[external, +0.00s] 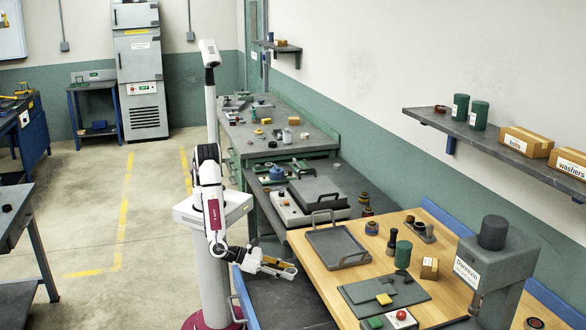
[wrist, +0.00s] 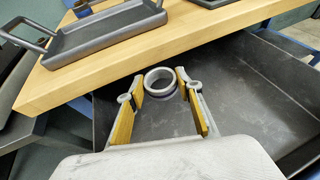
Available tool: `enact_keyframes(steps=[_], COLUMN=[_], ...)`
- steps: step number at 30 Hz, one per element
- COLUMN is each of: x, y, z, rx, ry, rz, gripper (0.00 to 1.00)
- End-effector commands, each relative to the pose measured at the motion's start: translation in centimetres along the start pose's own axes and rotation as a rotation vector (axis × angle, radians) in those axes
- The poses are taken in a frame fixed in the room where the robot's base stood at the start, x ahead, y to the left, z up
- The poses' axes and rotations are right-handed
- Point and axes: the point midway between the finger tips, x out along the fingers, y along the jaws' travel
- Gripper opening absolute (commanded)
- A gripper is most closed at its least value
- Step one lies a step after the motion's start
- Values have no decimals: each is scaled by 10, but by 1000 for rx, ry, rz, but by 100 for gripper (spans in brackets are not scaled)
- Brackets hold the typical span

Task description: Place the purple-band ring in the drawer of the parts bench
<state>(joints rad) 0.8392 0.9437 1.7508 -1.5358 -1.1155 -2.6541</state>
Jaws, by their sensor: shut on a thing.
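My gripper (wrist: 160,84) is shut on a grey ring (wrist: 161,93), held between the tips of its yellow-padded fingers. The ring's outer side shows a dark, bluish-purple band, partly hidden. The open drawer (wrist: 262,95) of the wooden-topped bench lies below the gripper and ring, its dark floor bare where visible. In the external view my gripper (external: 278,267) is over the drawer (external: 290,300), beside the bench's left edge. The ring is too small to make out there.
The wooden bench top (external: 315,268) overhangs the drawer's back. The drawer handle (external: 240,308) faces the open floor on the left.

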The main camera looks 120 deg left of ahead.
Motion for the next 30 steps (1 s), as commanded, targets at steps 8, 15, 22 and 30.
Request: enact_keyframes(steps=[8,15,22,30], x=[0,5,13,14], y=[0,0,0,0], z=[0,-11,-30,-34], rx=[-1,2,1,-1], ry=[-1,-1,-1,-1], rz=[-1,0,0,-1], gripper=[11,11,11,11])
